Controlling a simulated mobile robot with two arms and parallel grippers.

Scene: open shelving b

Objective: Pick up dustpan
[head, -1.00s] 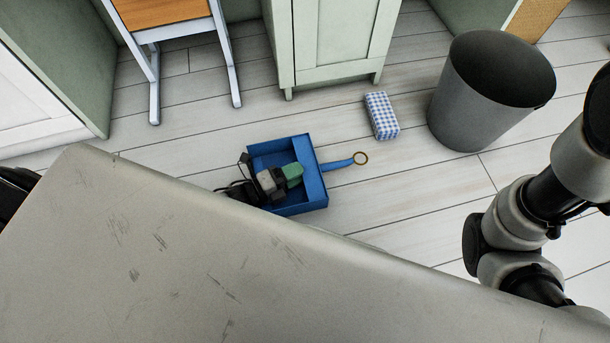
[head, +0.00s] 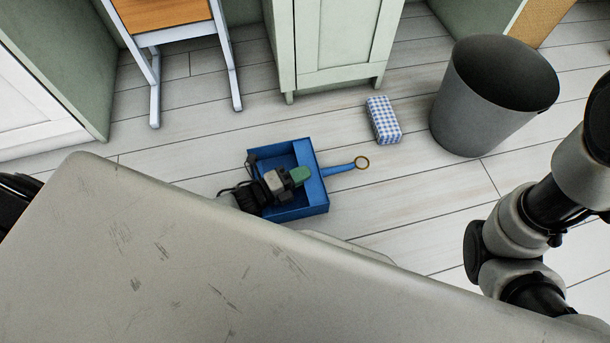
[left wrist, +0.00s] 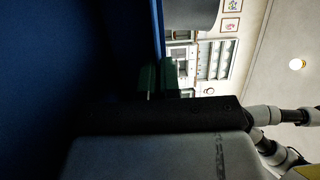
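The blue dustpan (head: 318,202) lies on the floor, a square tray with a blue handle pointing right and a ring at its end. My left gripper (head: 300,176) is over the tray, its green fingertips by the tray wall on the handle side. In the left wrist view two dark green fingertips (left wrist: 158,78) show close together at the lower end of a blue wall (left wrist: 158,28). I cannot tell whether they touch the wall or how far apart they are. My right arm shows at the right, its gripper out of view.
A blue-and-white checked box (head: 383,120) and a grey bin (head: 485,105) stand to the right of the dustpan. A pale cabinet (head: 335,45) and a wood-topped desk (head: 160,15) are behind. The floor around the handle is clear.

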